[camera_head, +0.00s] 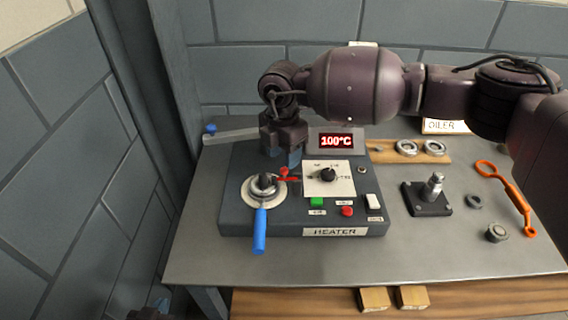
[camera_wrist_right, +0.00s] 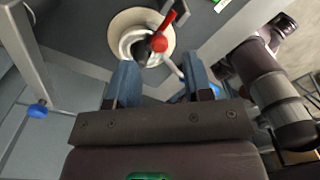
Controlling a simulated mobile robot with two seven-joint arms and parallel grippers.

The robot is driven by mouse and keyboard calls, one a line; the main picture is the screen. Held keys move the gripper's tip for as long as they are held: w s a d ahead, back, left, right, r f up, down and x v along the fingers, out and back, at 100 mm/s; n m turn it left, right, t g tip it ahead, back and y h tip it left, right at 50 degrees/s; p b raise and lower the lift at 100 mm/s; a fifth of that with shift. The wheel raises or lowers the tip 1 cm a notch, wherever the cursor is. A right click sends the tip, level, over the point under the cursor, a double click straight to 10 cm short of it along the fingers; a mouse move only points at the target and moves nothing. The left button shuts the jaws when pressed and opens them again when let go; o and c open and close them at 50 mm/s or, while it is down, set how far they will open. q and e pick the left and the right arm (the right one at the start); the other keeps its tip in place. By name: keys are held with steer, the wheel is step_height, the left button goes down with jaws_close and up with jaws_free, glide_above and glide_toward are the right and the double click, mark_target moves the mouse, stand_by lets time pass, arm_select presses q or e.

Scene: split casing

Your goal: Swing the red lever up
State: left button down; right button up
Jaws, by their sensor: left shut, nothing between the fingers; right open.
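The red lever (camera_head: 287,175) is a short red arm with a round knob, low on the heater (camera_head: 230,205) beside a round silver socket (camera_head: 244,192). In the right wrist view the lever's red knob (camera_wrist_right: 160,42) shows beyond and between my blue fingertips. My right gripper (camera_head: 285,158) is open, pointing down just behind the lever, apart from it as far as I can see. It also shows in the right wrist view (camera_wrist_right: 158,80). My left gripper (camera_head: 150,313) shows only as a dark piece at the lower left edge, shut and away from the heater.
A blue-handled lever (camera_head: 260,232) sticks out at the heater's front. A grey bar with a blue ball (camera_head: 210,128) lies behind left. The display (camera_head: 336,141) reads 100°C.

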mark_target(285, 176)
steer(key=shift+f, duration=1.85)
jaws_close()
